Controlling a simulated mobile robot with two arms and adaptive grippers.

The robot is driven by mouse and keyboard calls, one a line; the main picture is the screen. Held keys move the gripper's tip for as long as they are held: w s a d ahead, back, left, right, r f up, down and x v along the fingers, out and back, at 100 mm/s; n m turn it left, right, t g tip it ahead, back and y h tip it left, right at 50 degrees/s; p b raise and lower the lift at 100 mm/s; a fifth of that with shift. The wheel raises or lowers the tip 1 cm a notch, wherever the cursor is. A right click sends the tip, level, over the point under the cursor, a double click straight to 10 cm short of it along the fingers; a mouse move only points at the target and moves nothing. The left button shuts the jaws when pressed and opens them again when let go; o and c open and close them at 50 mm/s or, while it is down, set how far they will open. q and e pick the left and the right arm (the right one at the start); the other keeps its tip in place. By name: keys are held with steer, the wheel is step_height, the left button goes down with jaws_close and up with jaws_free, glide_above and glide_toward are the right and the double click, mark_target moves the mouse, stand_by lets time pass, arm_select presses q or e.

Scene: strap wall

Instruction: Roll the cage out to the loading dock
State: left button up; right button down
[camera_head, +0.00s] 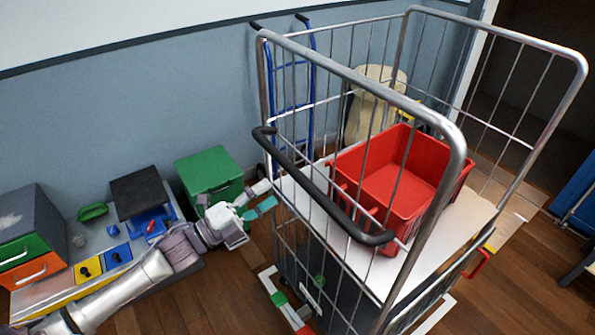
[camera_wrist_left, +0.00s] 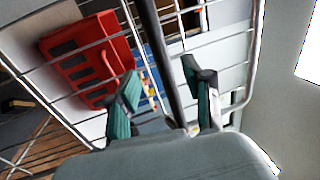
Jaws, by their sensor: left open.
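The cage is a grey wire roll cage (camera_head: 460,228) with a white shelf, standing upright at centre right in the head view. A red bin (camera_head: 396,182) sits on its shelf and also shows through the bars in the left wrist view (camera_wrist_left: 82,62). A black handle bar (camera_head: 322,196) runs along the cage's near left side. My left gripper (camera_head: 256,208) is open, just left of this bar. In the left wrist view the bar (camera_wrist_left: 160,55) lines up with the gap between the teal fingers (camera_wrist_left: 165,95); I cannot tell if they touch it. My right gripper is not visible.
A blue hand truck (camera_head: 309,85) and a beige sack-like object (camera_head: 368,110) stand behind the cage by the wall. A green box (camera_head: 208,170) and a low bench with coloured drawers (camera_head: 35,268) are at left. A dark opening (camera_head: 530,70) is behind right. Wooden floor shows at lower right.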

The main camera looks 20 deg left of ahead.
mark_target(293, 177)
arm_select(q)
steer(key=p+x, duration=0.1)
steer(key=x, duration=0.7)
steer(key=shift+w+d+p, duration=0.35)
steer(key=shift+w, duration=0.15)
steer(key=c, duration=0.9)
jaws_close()
